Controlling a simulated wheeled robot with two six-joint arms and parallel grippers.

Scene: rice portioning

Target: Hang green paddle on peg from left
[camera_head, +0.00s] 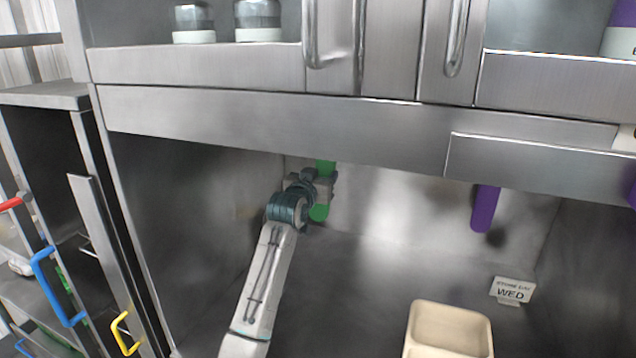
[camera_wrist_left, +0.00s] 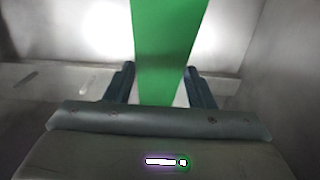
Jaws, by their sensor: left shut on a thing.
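The green paddle (camera_head: 319,212) is in my left gripper (camera_head: 322,188), under the metal shelf near the back wall. Its upper part (camera_head: 326,167) shows just above the gripper and its lower end just below. In the left wrist view the green paddle (camera_wrist_left: 166,40) stands between the two dark fingers of the left gripper (camera_wrist_left: 160,88), which are shut on it. The peg cannot be made out; the shelf's front edge hides the area above the paddle. My right gripper is not in view.
A purple paddle (camera_head: 485,208) hangs below the shelf to the right. A beige tray (camera_head: 448,316) and a "WED" sign (camera_head: 512,291) stand on the counter. The steel shelf front (camera_head: 270,118) runs overhead. A side wall (camera_head: 180,230) stands left of my arm.

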